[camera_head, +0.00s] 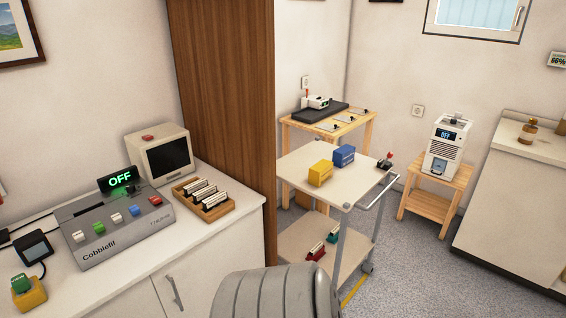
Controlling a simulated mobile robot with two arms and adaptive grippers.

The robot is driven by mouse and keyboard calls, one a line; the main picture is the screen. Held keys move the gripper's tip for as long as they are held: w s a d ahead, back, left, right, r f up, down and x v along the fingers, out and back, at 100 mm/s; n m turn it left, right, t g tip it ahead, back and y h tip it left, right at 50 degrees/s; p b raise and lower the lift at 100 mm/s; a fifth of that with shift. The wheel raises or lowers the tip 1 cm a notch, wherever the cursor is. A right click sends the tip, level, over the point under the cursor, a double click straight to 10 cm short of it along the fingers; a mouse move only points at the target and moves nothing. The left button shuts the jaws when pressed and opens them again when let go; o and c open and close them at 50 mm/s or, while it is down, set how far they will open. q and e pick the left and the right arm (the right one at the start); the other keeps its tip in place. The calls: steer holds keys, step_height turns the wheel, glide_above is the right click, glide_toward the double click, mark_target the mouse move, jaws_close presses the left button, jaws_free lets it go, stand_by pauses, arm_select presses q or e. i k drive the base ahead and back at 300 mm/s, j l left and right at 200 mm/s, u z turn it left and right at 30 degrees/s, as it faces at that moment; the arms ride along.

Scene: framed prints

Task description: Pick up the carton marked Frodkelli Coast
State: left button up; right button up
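A yellow carton (320,173) and a blue carton (344,155) stand close together on the top shelf of a white trolley (300,160). The print on both is too small to read, so I cannot tell which one, if either, is marked Frodkelli Coast. On the trolley's lower shelf lie a red item (316,250) and a teal item (333,235), partly hidden and also unreadable. Neither of my grippers is in view.
A tall wooden panel (222,110) stands left of the trolley. A grey rounded ribbed shape fills the bottom centre. A cabinet (110,295) at left holds a Cobblefil console (115,228). Grey floor (410,265) is open right of the trolley.

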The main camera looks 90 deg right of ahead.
mark_target(321, 172)
steer(key=z, duration=3.05)
steer(key=i+l+u, duration=0.15)
steer(key=i, duration=0.3)
